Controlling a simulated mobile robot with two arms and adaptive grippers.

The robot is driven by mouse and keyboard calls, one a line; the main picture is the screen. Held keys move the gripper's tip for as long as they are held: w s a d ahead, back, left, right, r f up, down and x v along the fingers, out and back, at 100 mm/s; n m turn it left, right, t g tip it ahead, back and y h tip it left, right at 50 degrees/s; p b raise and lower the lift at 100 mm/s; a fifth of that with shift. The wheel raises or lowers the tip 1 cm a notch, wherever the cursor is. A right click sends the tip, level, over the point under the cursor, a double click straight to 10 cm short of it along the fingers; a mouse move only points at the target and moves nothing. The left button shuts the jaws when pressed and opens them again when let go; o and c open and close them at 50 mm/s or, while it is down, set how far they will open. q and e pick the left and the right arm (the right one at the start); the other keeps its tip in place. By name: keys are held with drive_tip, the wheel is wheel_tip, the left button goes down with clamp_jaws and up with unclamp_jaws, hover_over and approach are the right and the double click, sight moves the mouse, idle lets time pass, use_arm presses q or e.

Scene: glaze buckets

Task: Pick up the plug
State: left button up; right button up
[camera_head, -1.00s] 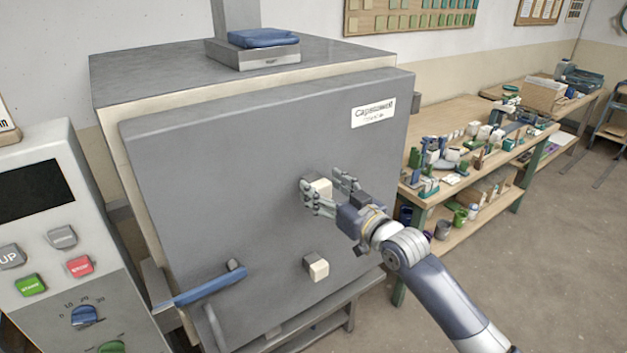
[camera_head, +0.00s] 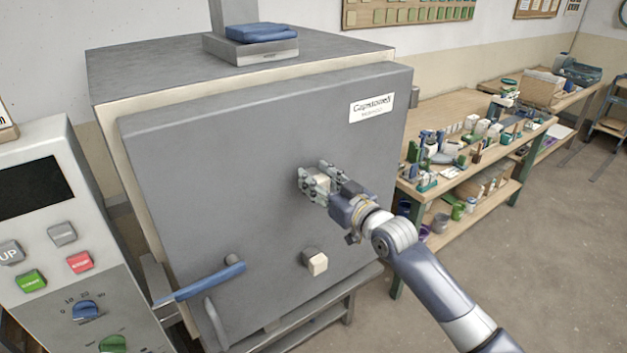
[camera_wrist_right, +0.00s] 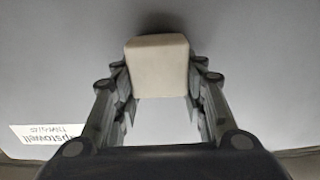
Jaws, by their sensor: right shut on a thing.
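A cream block-shaped plug (camera_head: 321,183) sits on the front of the grey kiln door (camera_head: 230,180), in the upper of two plug positions. My right gripper (camera_head: 318,182) is shut on it, one finger on each side. In the right wrist view the plug (camera_wrist_right: 158,66) is between the two fingers, with the grey door face behind it. A second cream plug (camera_head: 316,262) is on the door below, apart from the gripper. I cannot tell whether the held plug is still seated in the door. My left gripper is not in view.
A blue door handle (camera_head: 205,281) sticks out at the lower left of the door. A control panel (camera_head: 60,240) with buttons and dials stands at the left. A wooden workbench (camera_head: 470,165) crowded with small items is at the right. The floor between is clear.

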drive_tip(key=shift+b, duration=0.65)
drive_tip(key=b+v, duration=0.4)
drive_tip(key=v, duration=1.4)
drive_tip(key=shift+r, duration=0.15)
drive_tip(key=b+v, duration=0.1)
drive_tip(key=v, duration=0.7)
drive_tip(key=shift+s+d, duration=0.15)
drive_tip(key=shift+s, duration=0.1)
idle(0.5)
